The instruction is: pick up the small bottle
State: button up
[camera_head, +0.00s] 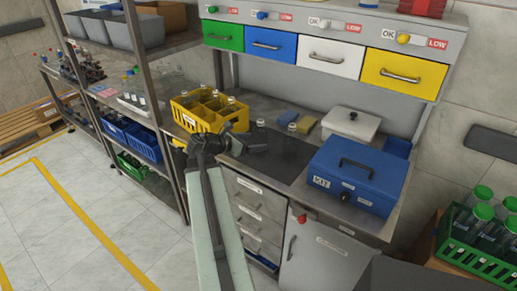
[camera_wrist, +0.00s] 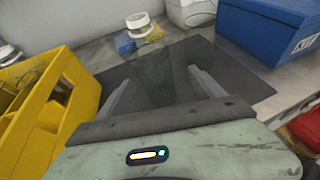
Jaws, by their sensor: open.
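Two clear bottles with pale caps stand on the dark mat in the head view, one nearer my gripper (camera_head: 261,131) and one to its right (camera_head: 291,129). I cannot tell for sure which is the small bottle. In the wrist view my gripper (camera_wrist: 163,80) is open, its two fingers apart above the dark mat. A faint see-through bottle shape (camera_wrist: 152,68) shows between and beyond the fingertips; its outline is hard to make out. A white cap or ring (camera_wrist: 138,20) shows behind it. In the head view my gripper is left of the bottles, beside the yellow crate.
A yellow crate (camera_head: 182,120) with bottles stands close on the left. A blue KIT box (camera_head: 340,185) and a white lidded box (camera_head: 352,125) stand right. Blue and yellow sponges (camera_head: 306,122) lie behind the bottles. Coloured drawers (camera_head: 330,55) hang above.

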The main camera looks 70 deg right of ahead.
aim_at(265, 139)
jog(key=b+x, duration=0.1)
jog(key=x, duration=0.1)
jog(key=shift+d+f, duration=0.15)
jog(key=shift+d, duration=0.1)
jog(key=x, duration=0.1)
jog(key=b+x, duration=0.1)
jog(key=x, duration=0.1)
jog(key=b+x, duration=0.1)
jog(key=x, duration=0.1)
jog(key=shift+w+d, duration=0.25)
jog(key=shift+d, duration=0.05)
jog(key=c, duration=1.4)
